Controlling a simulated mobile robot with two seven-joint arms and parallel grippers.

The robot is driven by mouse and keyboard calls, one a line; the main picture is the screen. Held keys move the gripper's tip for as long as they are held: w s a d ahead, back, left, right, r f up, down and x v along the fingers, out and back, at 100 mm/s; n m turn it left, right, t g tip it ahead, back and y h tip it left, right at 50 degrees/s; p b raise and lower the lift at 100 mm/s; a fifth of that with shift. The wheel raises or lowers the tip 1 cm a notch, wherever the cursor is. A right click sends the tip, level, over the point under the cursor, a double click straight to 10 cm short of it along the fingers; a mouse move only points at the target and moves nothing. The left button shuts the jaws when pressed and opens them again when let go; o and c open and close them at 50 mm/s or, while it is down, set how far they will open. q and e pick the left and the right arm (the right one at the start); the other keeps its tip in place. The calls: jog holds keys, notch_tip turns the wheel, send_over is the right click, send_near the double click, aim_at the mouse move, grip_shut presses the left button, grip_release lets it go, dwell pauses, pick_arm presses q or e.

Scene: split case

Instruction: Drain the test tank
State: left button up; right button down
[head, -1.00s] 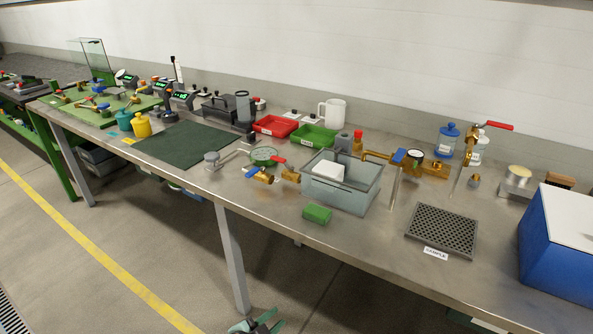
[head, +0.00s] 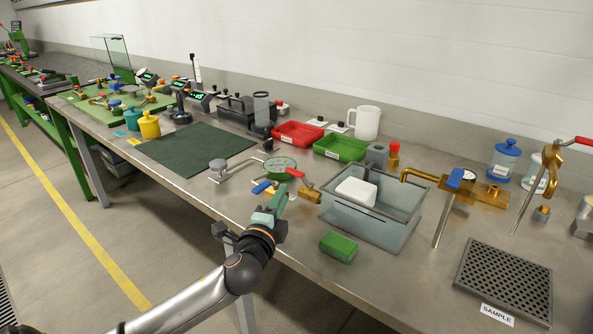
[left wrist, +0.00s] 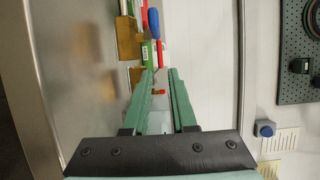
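The test tank (head: 385,232) is a clear, grey-tinted open basin near the front edge of the bench, with a white block (head: 356,192) in it. At its left side is a brass valve (head: 309,195) with a red lever (head: 295,173). A blue lever (head: 262,187) shows just left of it. My left gripper (head: 276,202) is at the bench's front edge, just in front of these valves. In the left wrist view its green fingers (left wrist: 164,75) are apart with nothing gripped. The blue lever (left wrist: 153,22) and red lever (left wrist: 159,53) lie beyond the fingertips. My right gripper is out of view.
A green sponge-like block (head: 339,246) lies in front of the tank. A brass tap (head: 455,185) with a blue lever stands right of it, and a perforated sample tray (head: 505,280) farther right. Red (head: 298,134) and green (head: 341,148) bins stand behind. The dark mat (head: 195,148) is clear.

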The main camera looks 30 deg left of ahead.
aim_at(294, 175)
pick_arm(q)
jog(key=x, duration=1.1)
jog(key=shift+w+b, duration=0.15)
jog(key=shift+b, duration=0.2)
jog(key=shift+c, duration=0.2)
grip_shut()
jog(key=shift+f, duration=0.1)
dwell(0.6)
